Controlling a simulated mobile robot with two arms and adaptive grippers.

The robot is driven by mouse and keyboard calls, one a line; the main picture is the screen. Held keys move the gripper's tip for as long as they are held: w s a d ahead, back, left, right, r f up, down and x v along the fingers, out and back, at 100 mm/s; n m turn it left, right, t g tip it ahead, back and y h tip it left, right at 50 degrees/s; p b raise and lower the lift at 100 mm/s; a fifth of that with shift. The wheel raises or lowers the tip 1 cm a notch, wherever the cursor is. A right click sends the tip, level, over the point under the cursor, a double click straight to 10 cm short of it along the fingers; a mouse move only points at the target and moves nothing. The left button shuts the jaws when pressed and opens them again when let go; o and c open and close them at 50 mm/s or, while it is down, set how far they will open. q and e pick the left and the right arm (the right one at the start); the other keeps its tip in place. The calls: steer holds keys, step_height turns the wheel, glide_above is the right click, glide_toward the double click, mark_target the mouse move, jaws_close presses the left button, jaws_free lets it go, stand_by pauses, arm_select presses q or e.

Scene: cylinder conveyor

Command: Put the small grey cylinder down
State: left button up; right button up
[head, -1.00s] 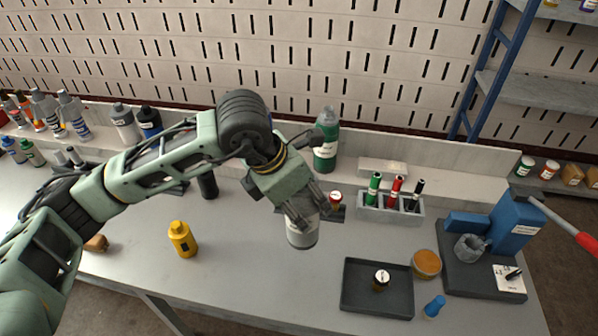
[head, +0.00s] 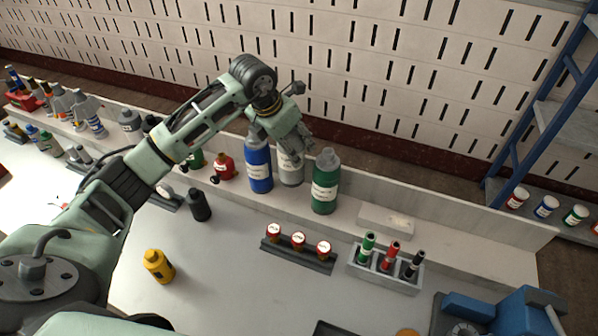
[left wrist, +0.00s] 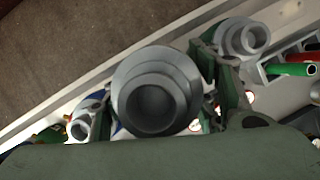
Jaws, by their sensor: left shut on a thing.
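The small grey cylinder (head: 291,170) is a grey bottle with a pale label, upright between a blue bottle (head: 258,168) and a green bottle (head: 325,185) on the raised ledge at the back of the bench. My left gripper (head: 287,147) is shut on its upper part from above. In the left wrist view the round grey top of the cylinder (left wrist: 155,95) sits between the fingers. Its base looks level with its neighbours, but I cannot tell whether it touches the ledge. My right gripper is not in view.
The green bottle's grey cap (left wrist: 243,38) is close beside one finger in the left wrist view. A rack of red-capped items (head: 298,250) and a marker holder (head: 385,266) stand in front. A yellow bottle (head: 159,266) is at the left front. Bare bench lies between.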

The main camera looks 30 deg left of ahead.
mark_target(291, 165)
arm_select(q)
steer(key=shift+s+f+p, duration=0.2)
steer(key=shift+f+p, duration=0.1)
steer(key=shift+f, duration=1.25)
steer(key=shift+w+f, duration=0.1)
steer(key=shift+f, duration=0.2)
step_height(291, 165, down, 3)
steer(key=shift+f+p, duration=0.2)
steer(key=shift+p, duration=0.4)
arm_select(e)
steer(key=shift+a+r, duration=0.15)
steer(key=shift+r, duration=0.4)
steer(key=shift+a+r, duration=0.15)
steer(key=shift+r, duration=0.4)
arm_select(q)
steer(key=shift+f, duration=0.1)
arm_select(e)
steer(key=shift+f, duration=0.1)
arm_select(q)
steer(key=o, duration=1.5)
steer(key=shift+f, duration=0.1)
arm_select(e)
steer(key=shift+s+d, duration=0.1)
